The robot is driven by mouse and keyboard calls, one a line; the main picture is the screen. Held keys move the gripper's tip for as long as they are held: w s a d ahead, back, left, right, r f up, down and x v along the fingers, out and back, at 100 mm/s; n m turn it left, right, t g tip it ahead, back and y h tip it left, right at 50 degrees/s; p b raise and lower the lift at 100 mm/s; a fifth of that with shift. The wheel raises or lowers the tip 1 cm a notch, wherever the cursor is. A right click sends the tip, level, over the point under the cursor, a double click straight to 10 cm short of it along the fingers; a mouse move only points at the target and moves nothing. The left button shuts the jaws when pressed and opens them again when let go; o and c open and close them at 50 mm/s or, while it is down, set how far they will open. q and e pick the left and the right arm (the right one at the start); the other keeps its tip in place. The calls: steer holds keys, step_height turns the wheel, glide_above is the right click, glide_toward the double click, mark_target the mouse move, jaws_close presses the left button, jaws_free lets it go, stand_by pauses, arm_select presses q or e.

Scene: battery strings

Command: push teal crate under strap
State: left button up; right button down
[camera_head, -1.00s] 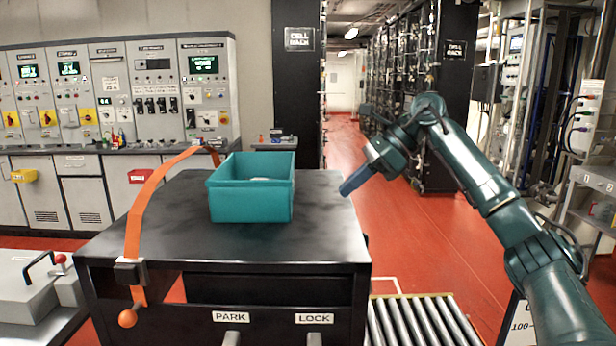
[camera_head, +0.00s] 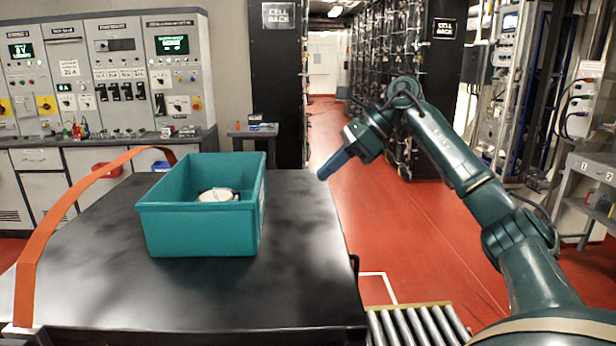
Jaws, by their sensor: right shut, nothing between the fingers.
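The teal crate (camera_head: 200,232) stands upright on the black tabletop (camera_head: 300,290), with a round pale object (camera_head: 217,195) inside it. The orange strap (camera_head: 75,190) arches over the left part of the table, from the front left edge to the back. The crate is to the right of the strap, apart from it, with clear tabletop between them. My right gripper (camera_head: 320,177) is shut and empty. It is in the air by the table's right edge, right of the crate and not touching it. My left gripper is not in view.
A roller conveyor (camera_head: 415,325) lies low at the table's right front. Grey control cabinets (camera_head: 110,80) and a counter line the back left. A small side table (camera_head: 252,132) stands behind the table. The red floor (camera_head: 400,230) to the right is open. Tabletop right of the crate is clear.

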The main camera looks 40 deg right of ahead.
mark_target(263, 211)
steer(key=x, duration=0.8)
steer(key=shift+w+a+f+p, duration=0.1)
steer(key=shift+a+f+p, duration=0.15)
steer(key=shift+a+p, duration=0.1)
steer(key=shift+w+a+r+p, duration=0.1)
steer(key=shift+w+a+p, duration=0.4)
steer(key=shift+w+a, duration=0.45)
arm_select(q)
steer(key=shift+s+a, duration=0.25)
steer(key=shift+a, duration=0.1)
arm_select(e)
steer(key=shift+w+a, duration=0.35)
steer(key=shift+a, duration=0.2)
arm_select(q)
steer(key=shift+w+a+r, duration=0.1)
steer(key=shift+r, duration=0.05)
